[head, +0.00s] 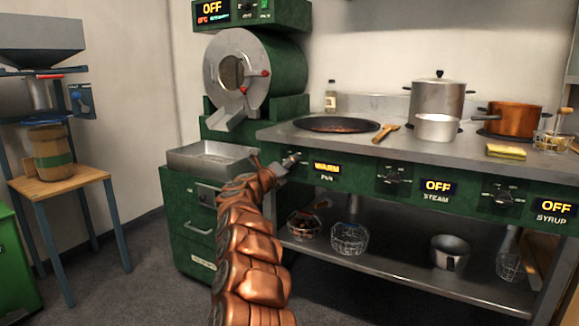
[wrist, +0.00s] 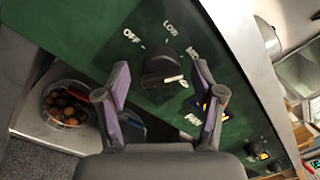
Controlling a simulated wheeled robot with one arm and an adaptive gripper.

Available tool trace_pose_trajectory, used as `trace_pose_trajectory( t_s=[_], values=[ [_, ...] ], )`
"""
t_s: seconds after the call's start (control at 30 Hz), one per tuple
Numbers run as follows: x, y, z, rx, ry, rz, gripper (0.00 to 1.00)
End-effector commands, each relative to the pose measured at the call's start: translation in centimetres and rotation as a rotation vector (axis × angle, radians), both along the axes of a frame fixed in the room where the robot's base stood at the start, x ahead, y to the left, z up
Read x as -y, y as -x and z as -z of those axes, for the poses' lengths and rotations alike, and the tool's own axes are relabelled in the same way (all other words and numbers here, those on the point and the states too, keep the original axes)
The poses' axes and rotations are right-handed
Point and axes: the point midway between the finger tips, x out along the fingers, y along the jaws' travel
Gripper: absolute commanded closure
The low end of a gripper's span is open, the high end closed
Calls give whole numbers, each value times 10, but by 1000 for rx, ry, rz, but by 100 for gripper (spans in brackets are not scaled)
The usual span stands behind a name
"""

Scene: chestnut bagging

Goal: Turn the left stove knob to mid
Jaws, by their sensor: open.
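The left stove knob (wrist: 158,66) is dark and sits on the green front panel, with OFF, LOW and a partly hidden label like MID around it in the wrist view. Its pale pointer mark faces the lower right of that view. The display (head: 326,169) beside it, above the PAN label, reads WARM. My gripper (wrist: 161,72) is open, with one finger on each side of the knob; I cannot tell whether they touch it. In the head view my gripper (head: 290,162) is at the left end of the panel and hides most of this knob.
The middle knob (head: 393,175) and right knob (head: 502,197) have displays reading OFF. A wide pan (head: 337,125), a wooden spatula (head: 390,133) and several pots stand on the stove top. A metal tray (head: 208,158) is left of my arm. Wire baskets (head: 348,239) sit on the lower shelf.

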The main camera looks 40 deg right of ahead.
Motion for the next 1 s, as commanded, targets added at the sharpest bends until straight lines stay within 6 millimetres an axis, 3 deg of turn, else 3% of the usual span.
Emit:
trace_pose_trajectory(
  t_s=[1.0],
  values=[
    [-91, 23, 6, 3, -2, -2, 33]
  ],
)
